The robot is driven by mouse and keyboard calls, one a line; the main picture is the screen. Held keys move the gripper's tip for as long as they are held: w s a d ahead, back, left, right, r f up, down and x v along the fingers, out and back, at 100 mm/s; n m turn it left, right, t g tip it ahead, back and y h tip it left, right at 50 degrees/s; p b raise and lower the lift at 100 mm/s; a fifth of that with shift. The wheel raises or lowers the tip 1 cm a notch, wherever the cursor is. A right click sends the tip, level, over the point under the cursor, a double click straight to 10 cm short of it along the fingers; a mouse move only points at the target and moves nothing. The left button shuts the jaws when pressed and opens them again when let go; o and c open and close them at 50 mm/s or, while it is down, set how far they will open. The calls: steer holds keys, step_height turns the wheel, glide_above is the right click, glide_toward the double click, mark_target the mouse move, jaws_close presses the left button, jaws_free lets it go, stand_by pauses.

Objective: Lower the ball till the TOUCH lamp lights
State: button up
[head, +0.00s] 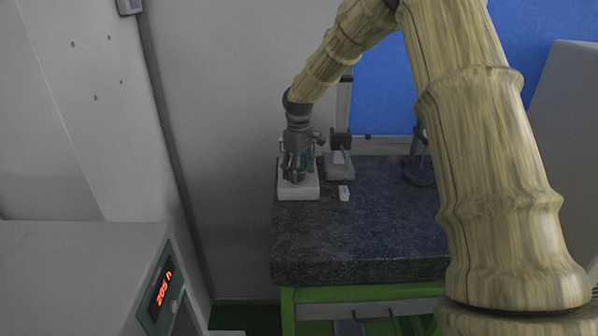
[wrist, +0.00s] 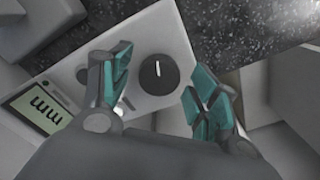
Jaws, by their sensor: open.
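My gripper (head: 297,168) points down over a white box (head: 299,190) on the dark stone table. In the wrist view my gripper (wrist: 157,70) is open, with one teal-padded finger on each side of a round black knob (wrist: 158,75). A gap shows between the knob and both pads. The knob has a white pointer line and sits on the box's pale top face. A display (wrist: 40,112) on that face shows "mm"; I see no digits. I cannot make out the ball or a TOUCH lamp in either view.
A stand with a dark block (head: 340,141) is right behind the box. A small white block (head: 344,193) lies to its right. Another dark stand (head: 419,165) is farther right. The table's front (head: 350,235) is clear. A grey cabinet (head: 75,275) with a red display is at left.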

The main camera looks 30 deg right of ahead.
mark_target(299, 172)
step_height(299, 172, up, 12)
steer(key=shift+f, duration=0.15)
stand_by(0.3)
